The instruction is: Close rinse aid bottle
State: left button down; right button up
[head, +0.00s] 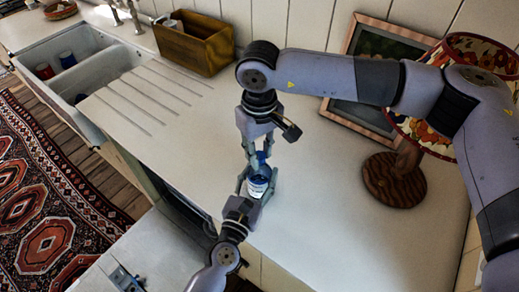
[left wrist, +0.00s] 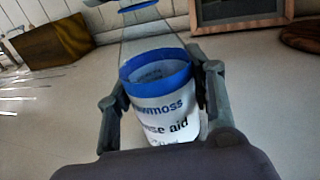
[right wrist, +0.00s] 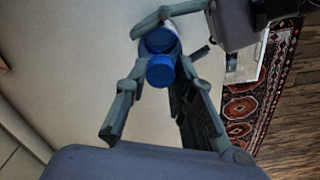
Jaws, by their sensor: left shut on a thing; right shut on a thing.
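The rinse aid bottle (head: 258,188) stands upright above or on the pale counter. It has a white label with a blue band, shown close up in the left wrist view (left wrist: 172,108), and a clear upper part. My left gripper (head: 256,192) is shut on the bottle's body from both sides. The blue cap (right wrist: 160,71) is between the fingertips of my right gripper (right wrist: 161,68), which points down over the bottle. The cap's edge shows at the top of the left wrist view (left wrist: 138,6). I cannot tell whether the cap is seated on the neck.
A wooden box (head: 196,46) stands at the back of the counter (head: 330,225). A lamp with a round wooden base (head: 394,180) and a leaning picture frame (head: 362,120) are at the right. A sink with cups (head: 68,59) is at the left. The counter around the bottle is clear.

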grip_shut()
